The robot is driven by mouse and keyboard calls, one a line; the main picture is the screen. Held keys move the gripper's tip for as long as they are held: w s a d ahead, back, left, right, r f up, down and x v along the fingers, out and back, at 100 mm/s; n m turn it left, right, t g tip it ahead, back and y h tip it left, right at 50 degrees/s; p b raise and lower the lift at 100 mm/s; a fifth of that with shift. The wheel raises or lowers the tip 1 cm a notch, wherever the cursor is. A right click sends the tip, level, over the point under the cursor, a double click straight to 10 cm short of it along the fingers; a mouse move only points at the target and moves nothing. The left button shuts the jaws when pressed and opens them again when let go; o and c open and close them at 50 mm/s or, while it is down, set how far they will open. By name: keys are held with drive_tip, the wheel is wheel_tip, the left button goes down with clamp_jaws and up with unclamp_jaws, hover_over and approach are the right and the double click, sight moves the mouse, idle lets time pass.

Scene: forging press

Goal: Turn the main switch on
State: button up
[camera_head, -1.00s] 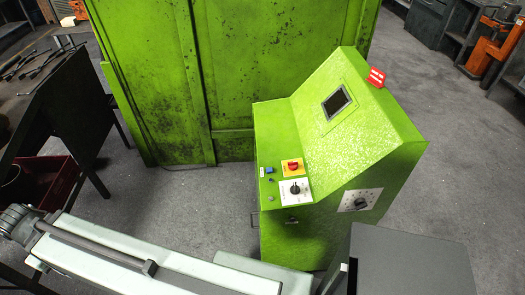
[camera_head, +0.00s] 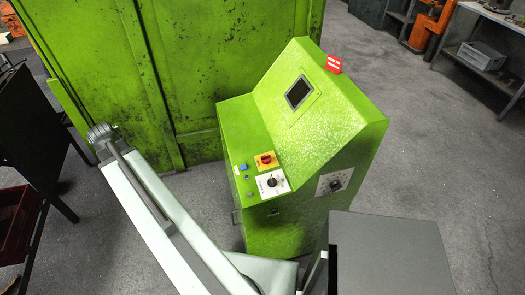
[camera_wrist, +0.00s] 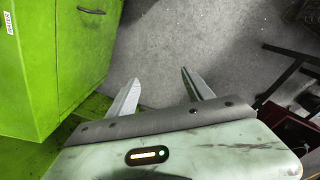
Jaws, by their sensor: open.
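The green control cabinet (camera_head: 340,115) stands in front of me in the head view. Its sloped desk carries a red rotary switch on a yellow plate (camera_head: 265,160) and a black knob on a white plate (camera_head: 272,181). Another black rotary switch on a white plate (camera_head: 335,184) is on its right side face. I cannot tell which is the main switch; no label is readable. My gripper (camera_wrist: 159,82) is open and empty over the floor in the wrist view, apart from the cabinet's green side (camera_wrist: 50,60). It cannot be made out in the head view.
A large green machine wall (camera_head: 220,60) stands behind the cabinet. A dark table (camera_head: 30,135) and a dark red crate (camera_head: 15,225) are at the left. The grey floor (camera_head: 430,150) right of the cabinet is clear. A workbench (camera_head: 490,60) is at the far right.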

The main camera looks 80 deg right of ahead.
drive_tip(key=s+d+r+m, duration=0.1)
drive_tip(key=s+d+m, duration=0.2)
drive_tip(key=s+d, duration=1.05)
drive_tip(key=m+g+p, duration=0.1)
drive_tip(key=m+p, duration=0.1)
drive_tip(key=m, duration=0.2)
approach(266, 158)
drive_tip(key=f+b, duration=0.4)
drive_tip(key=d+f+b, duration=0.1)
drive_tip(key=f+b, duration=0.3)
drive_tip(key=shift+d, duration=0.25)
drive_tip(key=shift+s+r, duration=0.1)
drive_tip(key=shift+r, duration=0.05)
clamp_jaws()
